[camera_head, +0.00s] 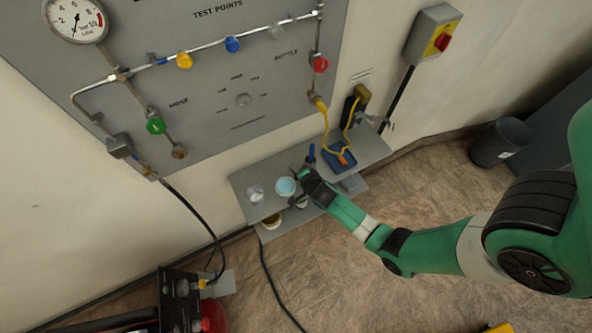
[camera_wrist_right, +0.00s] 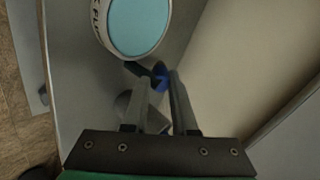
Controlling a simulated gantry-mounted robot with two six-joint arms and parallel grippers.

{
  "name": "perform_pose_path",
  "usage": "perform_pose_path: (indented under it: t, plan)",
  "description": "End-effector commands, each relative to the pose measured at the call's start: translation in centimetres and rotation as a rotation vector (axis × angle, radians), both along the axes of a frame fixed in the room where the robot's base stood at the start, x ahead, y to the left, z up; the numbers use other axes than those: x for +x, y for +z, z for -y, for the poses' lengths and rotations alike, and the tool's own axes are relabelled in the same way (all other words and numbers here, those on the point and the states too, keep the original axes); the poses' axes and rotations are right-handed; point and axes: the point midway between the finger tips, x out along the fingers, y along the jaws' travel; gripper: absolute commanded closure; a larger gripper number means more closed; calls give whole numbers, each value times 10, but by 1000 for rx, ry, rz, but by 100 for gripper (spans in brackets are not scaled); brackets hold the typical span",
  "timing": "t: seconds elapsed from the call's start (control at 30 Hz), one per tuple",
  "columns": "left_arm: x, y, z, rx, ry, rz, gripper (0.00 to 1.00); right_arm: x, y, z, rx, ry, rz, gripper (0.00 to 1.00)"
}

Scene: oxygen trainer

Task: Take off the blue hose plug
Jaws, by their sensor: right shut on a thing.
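My left gripper is not in view.
A cup with a light-blue top (camera_head: 286,187) stands close to my right gripper, with a clear cup (camera_head: 255,193) to its left. A blue tray (camera_head: 340,158) with a yellow hose (camera_head: 328,128) lies to the right. The panel (camera_head: 215,115) rises behind the shelf (camera_head: 240,178).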

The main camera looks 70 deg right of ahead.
Motion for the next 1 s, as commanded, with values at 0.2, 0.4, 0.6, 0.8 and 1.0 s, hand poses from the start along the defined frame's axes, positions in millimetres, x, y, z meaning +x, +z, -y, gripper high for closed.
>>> perform_pose_path:
  t: [0.2, 0.4, 0.6, 0.8, 1.0]
  plan:
    - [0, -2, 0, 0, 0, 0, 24, 0, -1, 0, 0, 0, 0, 53]
    - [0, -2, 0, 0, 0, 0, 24, 0, -2, 0, 0, 0, -1, 39]
    - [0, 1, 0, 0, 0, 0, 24, -4, 2, -3, 1, 0, -2, 39]
    - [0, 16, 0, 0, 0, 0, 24, -25, 28, -21, 0, 3, -1, 39]
    - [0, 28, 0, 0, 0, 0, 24, -52, 59, -44, -1, 3, 1, 39]
